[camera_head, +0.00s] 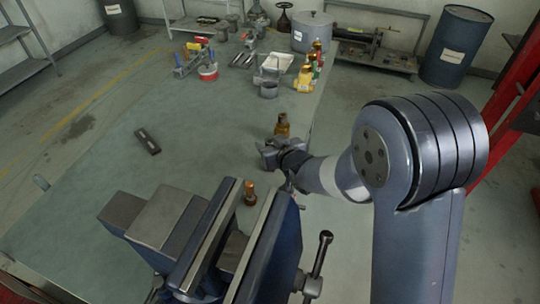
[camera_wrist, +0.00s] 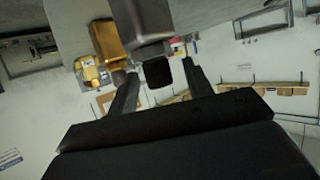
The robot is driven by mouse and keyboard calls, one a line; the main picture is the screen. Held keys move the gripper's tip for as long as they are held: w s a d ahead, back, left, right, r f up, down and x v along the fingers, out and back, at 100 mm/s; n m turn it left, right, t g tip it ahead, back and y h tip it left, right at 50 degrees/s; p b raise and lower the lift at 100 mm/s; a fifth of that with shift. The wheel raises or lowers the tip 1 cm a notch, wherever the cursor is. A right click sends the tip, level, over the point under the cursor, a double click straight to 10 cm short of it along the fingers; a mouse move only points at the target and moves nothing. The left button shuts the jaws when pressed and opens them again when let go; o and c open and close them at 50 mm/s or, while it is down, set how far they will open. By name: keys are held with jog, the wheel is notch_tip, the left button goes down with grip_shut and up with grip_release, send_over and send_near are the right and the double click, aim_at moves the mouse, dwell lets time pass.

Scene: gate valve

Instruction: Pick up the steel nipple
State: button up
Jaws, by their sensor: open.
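My gripper (camera_head: 268,152) is over the bench, just beyond the vise. In the wrist view its fingers (camera_wrist: 157,72) are open. A grey metal piece (camera_wrist: 140,22) with a dark end reaches down between or just beyond the fingertips; it looks like the steel nipple, but I cannot be sure. I see no contact with the fingers. In the head view I cannot tell it apart from the gripper. A brass fitting (camera_head: 282,125) stands just beyond the gripper; it also shows in the wrist view (camera_wrist: 108,40).
A dark bar (camera_head: 147,141) lies left on the bench. Yellow bottles (camera_head: 303,80), a grey pot (camera_head: 312,33) and tools stand at the back.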

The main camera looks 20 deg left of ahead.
jog(key=shift+w+a+f, duration=0.15)
jog(key=shift+w+a, duration=0.1)
jog(key=shift+a, duration=0.05)
jog(key=shift+c, duration=0.6)
grip_shut()
